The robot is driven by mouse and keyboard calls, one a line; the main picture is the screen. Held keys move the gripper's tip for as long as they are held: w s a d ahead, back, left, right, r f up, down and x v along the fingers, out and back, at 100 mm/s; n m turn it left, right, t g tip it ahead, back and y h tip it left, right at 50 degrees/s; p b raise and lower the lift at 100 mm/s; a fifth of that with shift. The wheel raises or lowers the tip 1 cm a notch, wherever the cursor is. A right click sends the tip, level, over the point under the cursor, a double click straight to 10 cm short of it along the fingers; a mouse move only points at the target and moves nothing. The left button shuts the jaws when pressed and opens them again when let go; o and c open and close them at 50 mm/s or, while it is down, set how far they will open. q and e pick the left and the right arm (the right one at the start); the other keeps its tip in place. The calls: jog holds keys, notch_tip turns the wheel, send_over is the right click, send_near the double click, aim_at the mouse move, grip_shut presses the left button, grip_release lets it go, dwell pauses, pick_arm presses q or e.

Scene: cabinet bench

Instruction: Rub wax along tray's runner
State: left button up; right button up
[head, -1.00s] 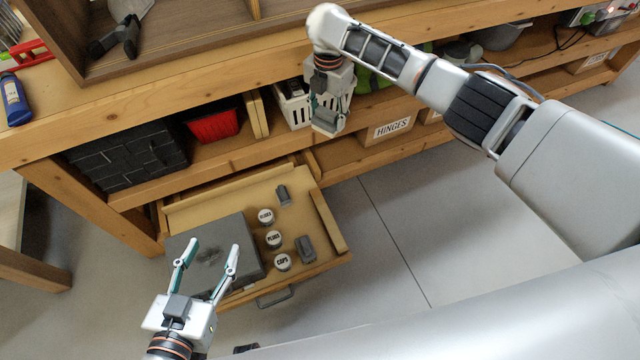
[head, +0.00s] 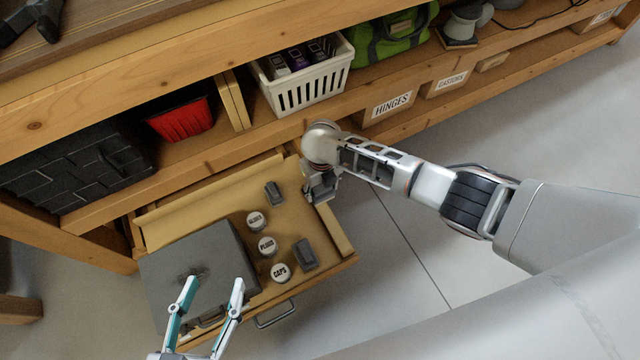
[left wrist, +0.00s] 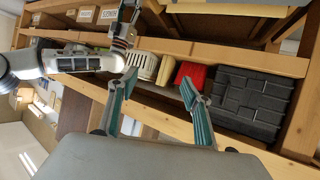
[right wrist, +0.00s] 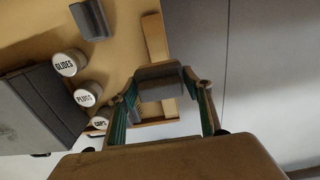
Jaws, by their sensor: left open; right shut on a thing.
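The pulled-out wooden tray (head: 180,217) juts from under the bench. A pale wooden strip, seemingly its runner, forms its right side (head: 338,238). My right gripper (head: 320,190) is low by that side's far end; contact cannot be told. In the right wrist view, it (right wrist: 157,78) is shut on a grey block (right wrist: 160,85); whether this is the wax cannot be told. Its lower part and contact side are hidden. My left gripper (head: 213,290) is open and empty over the grey case; its spread fingers also show in the left wrist view (left wrist: 158,80).
The grey case (head: 190,255) fills the tray's left part. Lidded jars marked GLIDES (head: 255,221), PLUGS (head: 267,246) and CAPS (head: 280,272) stand beside two grey blocks (head: 274,194) (head: 305,254). A white basket (head: 305,90) is on the shelf. Floor to the right is clear.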

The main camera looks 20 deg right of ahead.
jog(key=f, duration=0.1)
jog(key=f+b, duration=0.2)
jog(key=f, duration=0.1)
jog(key=shift+s+f, duration=0.1)
jog(key=shift+s, duration=0.2)
jog(key=shift+f+b, duration=0.4)
jog(key=shift+f, duration=0.15)
jog(key=shift+w+f, duration=0.1)
jog(key=shift+w, duration=0.1)
pick_arm(q)
jog(key=d+n, duration=0.1)
jog(key=s+d+n, duration=0.1)
jog(key=d+f+n+h, duration=0.1)
jog(key=d, duration=0.1)
jog(key=shift+s, duration=0.15)
pick_arm(e)
jog(key=shift+w, duration=0.1)
pick_arm(q)
jog(key=shift+s+d, duration=0.1)
jog(key=shift+s+f+b, duration=0.25)
jog(key=shift+f+b, duration=0.25)
jog(key=shift+f, duration=0.1)
pick_arm(e)
jog(key=shift+f, duration=0.55)
